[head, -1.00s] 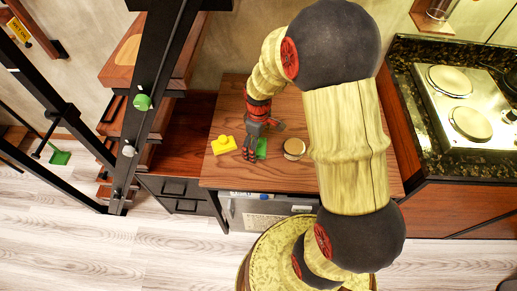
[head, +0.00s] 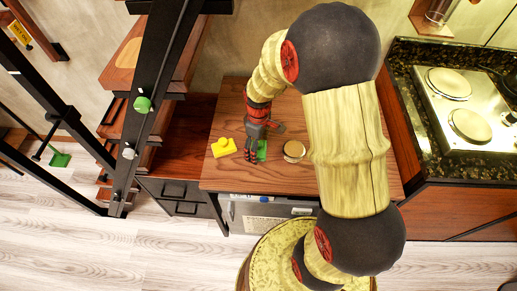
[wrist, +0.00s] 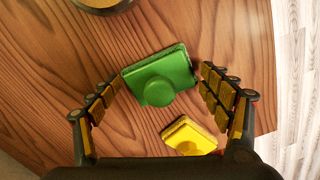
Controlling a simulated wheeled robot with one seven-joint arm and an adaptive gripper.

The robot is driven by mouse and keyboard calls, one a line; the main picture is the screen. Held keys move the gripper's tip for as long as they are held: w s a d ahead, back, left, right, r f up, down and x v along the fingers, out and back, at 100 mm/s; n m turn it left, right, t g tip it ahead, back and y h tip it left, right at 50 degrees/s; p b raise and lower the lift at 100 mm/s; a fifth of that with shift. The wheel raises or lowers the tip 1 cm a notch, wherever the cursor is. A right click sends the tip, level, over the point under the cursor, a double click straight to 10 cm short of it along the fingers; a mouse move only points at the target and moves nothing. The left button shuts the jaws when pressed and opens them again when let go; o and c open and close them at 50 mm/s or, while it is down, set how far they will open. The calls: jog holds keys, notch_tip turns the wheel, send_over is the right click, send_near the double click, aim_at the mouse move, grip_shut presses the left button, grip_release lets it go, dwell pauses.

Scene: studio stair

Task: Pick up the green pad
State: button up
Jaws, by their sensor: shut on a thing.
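The green pad (head: 262,151) is a flat block with a round knob on top, over the wooden counter. In the wrist view the green pad (wrist: 160,74) sits between the two fingers, slightly tilted in the picture. My gripper (head: 254,155) is over the counter with its fingers pointing down. In the wrist view my gripper (wrist: 161,80) is shut on the pad, with fingers at its left and right edges. I cannot tell whether the pad is clear of the counter. In the head view my fingers partly hide it.
A yellow block (head: 224,147) with a knob lies left of the pad; it shows close by in the wrist view (wrist: 188,138). A round lidded container (head: 294,151) stands to the right. The wooden counter (head: 270,180) has free room in front. A stove (head: 460,100) is at the far right.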

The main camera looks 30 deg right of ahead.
jog(key=shift+r+p, duration=0.3)
jog(key=shift+r, duration=0.15)
notch_tip(320, 180, up, 2)
jog(key=shift+r+p, duration=0.1)
jog(key=shift+p, duration=0.65)
jog(key=s+r+p, duration=0.1)
jog(key=r, duration=0.1)
jog(key=s+a+r+p, duration=0.1)
jog(key=s+r, duration=0.1)
jog(key=s+r+p, duration=0.1)
jog(key=s+r, duration=0.1)
jog(key=shift+a+r, duration=0.35)
jog(key=shift+r, duration=0.05)
jog(key=shift+s+a+r+p, duration=0.4)
jog(key=shift+s+a+r, duration=0.1)
jog(key=shift+s, duration=0.85)
jog(key=shift+s+a+r+p, duration=0.45)
jog(key=shift+s+r, duration=0.1)
jog(key=shift+s, duration=0.85)
jog(key=shift+s+a+r+p, duration=0.4)
jog(key=shift+s+a+r, duration=0.1)
jog(key=shift+s, duration=0.85)
jog(key=o, duration=0.5)
jog(key=c, duration=0.4)
